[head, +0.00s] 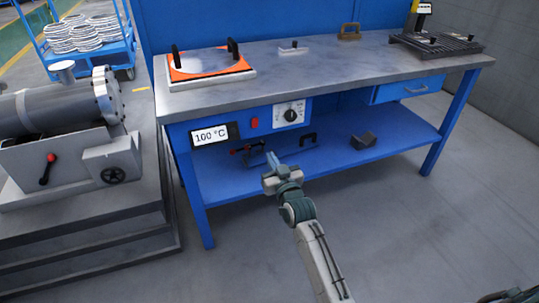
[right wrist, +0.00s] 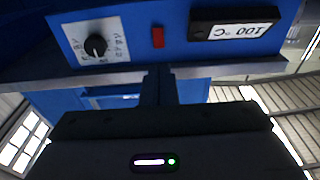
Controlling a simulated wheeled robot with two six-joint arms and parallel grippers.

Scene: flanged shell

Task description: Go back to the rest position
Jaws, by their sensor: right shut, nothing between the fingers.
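My right gripper (head: 271,160) is in front of the blue workbench, below the level of its top and near the control panel. Its fingers are shut with nothing between them. In the right wrist view the closed fingers (right wrist: 158,88) stand dark against the bench front, between the dial and the display. The right arm reaches up from the bottom of the head view. My left gripper does not show.
The workbench (head: 330,66) carries an orange plate (head: 208,64) with black handles and a dark grate (head: 436,45). Its panel has a 100 °C display (head: 211,135) and a dial (head: 289,113). A grey machine (head: 60,110) stands left. Floor right of my arm is clear.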

